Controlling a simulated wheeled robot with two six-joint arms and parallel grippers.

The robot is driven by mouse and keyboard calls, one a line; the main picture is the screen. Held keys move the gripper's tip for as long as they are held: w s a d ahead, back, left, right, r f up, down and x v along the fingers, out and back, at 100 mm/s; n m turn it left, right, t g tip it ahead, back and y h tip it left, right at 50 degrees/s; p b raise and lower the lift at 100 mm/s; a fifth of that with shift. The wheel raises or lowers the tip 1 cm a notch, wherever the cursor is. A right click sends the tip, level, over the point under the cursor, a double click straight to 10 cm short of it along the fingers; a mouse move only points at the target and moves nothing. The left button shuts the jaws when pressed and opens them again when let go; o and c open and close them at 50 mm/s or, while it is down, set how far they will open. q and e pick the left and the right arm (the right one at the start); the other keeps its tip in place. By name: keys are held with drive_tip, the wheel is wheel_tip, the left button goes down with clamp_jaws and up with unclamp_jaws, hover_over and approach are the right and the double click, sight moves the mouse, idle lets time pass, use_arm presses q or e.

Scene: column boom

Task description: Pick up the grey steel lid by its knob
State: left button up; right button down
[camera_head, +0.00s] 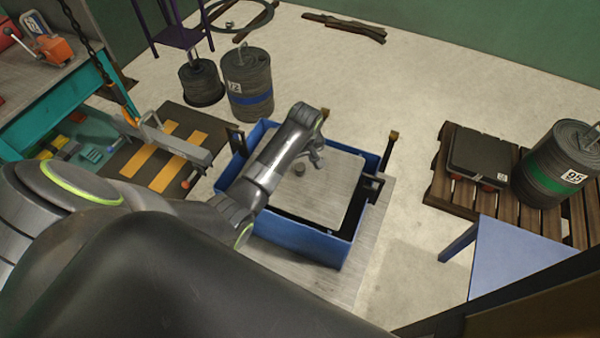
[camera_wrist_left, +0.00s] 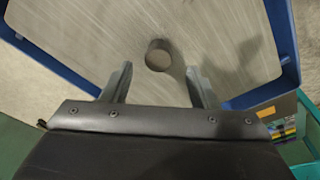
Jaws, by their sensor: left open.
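The grey steel lid (camera_head: 328,200) lies as a flat plate within the blue crate (camera_head: 297,240). Its short round knob (camera_head: 299,170) stands up from the plate. In the left wrist view the lid (camera_wrist_left: 95,32) fills most of the picture, and the knob (camera_wrist_left: 158,55) shows just beyond the fingertips, roughly centred between them. My left gripper (camera_head: 317,158) is over the lid, near the knob. It is open and empty, with its two fingers (camera_wrist_left: 159,72) apart. I cannot tell its exact height above the knob. My right gripper is not in view.
Dark upright brackets (camera_head: 389,150) rise at the crate's corners. A pallet (camera_head: 444,185) with a black case (camera_head: 482,158) and a green-banded weight (camera_head: 556,165) stands right. A teal bench (camera_head: 55,105) is left. Open floor (camera_head: 375,90) lies behind the crate.

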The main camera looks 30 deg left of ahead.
sight(300, 166)
use_arm(q)
drive_tip(key=shift+w+a+f, duration=0.1)
drive_tip(key=shift+w+f, duration=0.05)
drive_tip(key=shift+f, duration=1.1)
drive_tip(key=shift+w+a+f, duration=0.1)
drive_tip(key=shift+f, duration=1.1)
drive_tip(key=c, duration=1.1)
drive_tip(key=shift+w+r, duration=0.1)
drive_tip(key=shift+w, duration=0.05)
clamp_jaws()
